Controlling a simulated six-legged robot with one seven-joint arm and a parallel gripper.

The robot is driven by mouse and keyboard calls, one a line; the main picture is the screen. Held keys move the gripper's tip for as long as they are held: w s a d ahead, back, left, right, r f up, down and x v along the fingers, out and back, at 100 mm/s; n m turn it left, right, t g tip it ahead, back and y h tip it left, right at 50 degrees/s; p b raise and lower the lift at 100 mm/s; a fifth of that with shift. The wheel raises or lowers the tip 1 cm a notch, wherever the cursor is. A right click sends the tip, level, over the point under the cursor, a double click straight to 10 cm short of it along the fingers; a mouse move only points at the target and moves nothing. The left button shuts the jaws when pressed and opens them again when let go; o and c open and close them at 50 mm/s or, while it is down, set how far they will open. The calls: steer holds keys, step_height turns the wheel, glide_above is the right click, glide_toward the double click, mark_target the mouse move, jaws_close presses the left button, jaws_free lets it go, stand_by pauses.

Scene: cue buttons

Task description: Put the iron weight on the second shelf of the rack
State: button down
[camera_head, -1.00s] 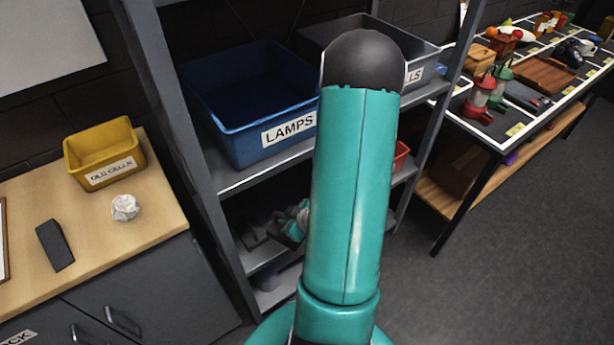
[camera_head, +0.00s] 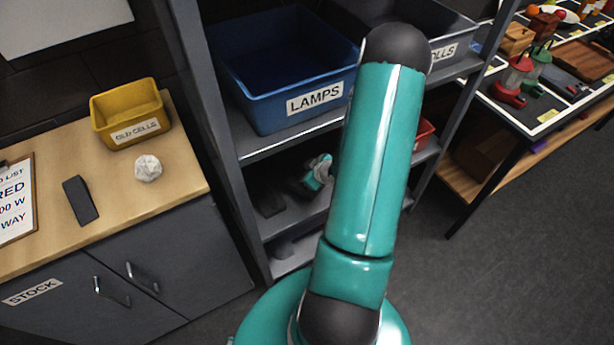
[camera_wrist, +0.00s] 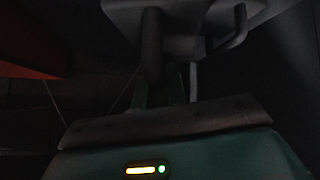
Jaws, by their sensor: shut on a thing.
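My gripper (camera_head: 316,176) shows only in part in the head view, behind my teal forearm, inside the rack (camera_head: 290,139) in the gap below the shelf with the blue bin. In the dark wrist view, my gripper (camera_wrist: 194,50) is shut on a grey metal thing (camera_wrist: 190,14) with a rod-like part, which looks like the iron weight. Its full shape is hard to make out there, and I cannot tell whether it touches a shelf. Much of the shelf surface is in shadow or behind my arm.
A blue LAMPS bin (camera_head: 270,85) and a grey bin (camera_head: 455,30) stand on the shelf above. A dark flat thing (camera_head: 268,203) lies left of my gripper. A red bin (camera_head: 422,133) is to the right. A worktop (camera_head: 190,178) and a display table (camera_head: 520,130) flank the rack.

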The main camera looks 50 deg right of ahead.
steer(key=w+d+f, duration=0.1)
steer(key=f, duration=0.1)
steer(key=w+d+f, duration=0.1)
steer(key=w+f, duration=0.1)
steer(key=shift+d, duration=0.2)
steer(key=shift+w+d+f, duration=0.1)
steer(key=shift+f, duration=1.55)
steer(key=shift+f, duration=0.1)
steer(key=c, duration=1.4)
jaws_free()
steer(key=shift+f, duration=0.15)
steer(key=v, duration=1.2)
